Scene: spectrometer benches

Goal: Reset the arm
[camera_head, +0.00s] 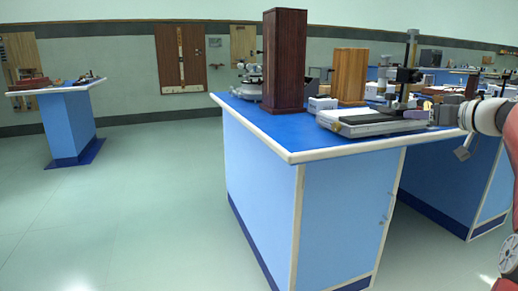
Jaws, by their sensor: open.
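My arm (489,116) enters from the right edge, with a pale wrist section and red parts lower down. My gripper (436,112) is at its left end, open, above the right part of the near blue bench (265,128). It is small in the picture and its fingers are hard to make out. I cannot tell whether the gripper touches the block.
A tall dark wooden box (284,62) and a shorter brown one (350,76) stand on the near bench. A microscope-like device (403,82) rises behind the gripper. Another blue bench (66,122) stands far left. The green floor (150,200) between is clear.

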